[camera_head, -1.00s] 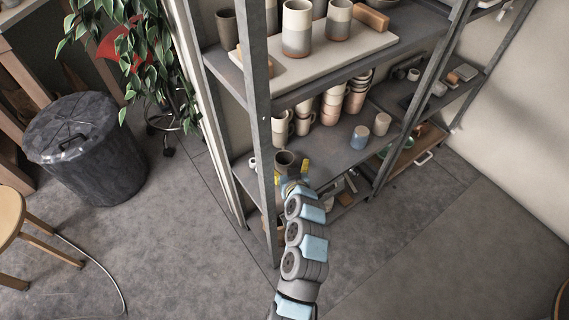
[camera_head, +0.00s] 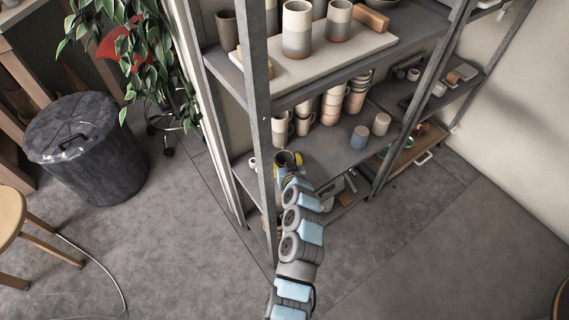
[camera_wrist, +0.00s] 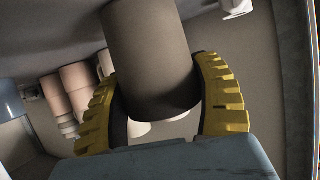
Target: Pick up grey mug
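The grey mug (camera_head: 287,159) is a plain dark grey-brown cup near the left front corner of the middle shelf. My gripper (camera_head: 287,164) has yellow fingers and reaches in from the front, one finger on each side of the mug. In the wrist view, the mug (camera_wrist: 152,60) fills the space between the curved fingers of my gripper (camera_wrist: 160,95). The fingers lie very close to its sides; I cannot tell whether both press on it. The mug's handle is not visible, and its base contact with the shelf is hidden.
Stacked cups (camera_head: 333,102) stand behind the mug on the middle shelf (camera_head: 335,150). A shelf post (camera_head: 262,130) rises just left of the mug. An upper shelf (camera_head: 290,92) lies overhead.

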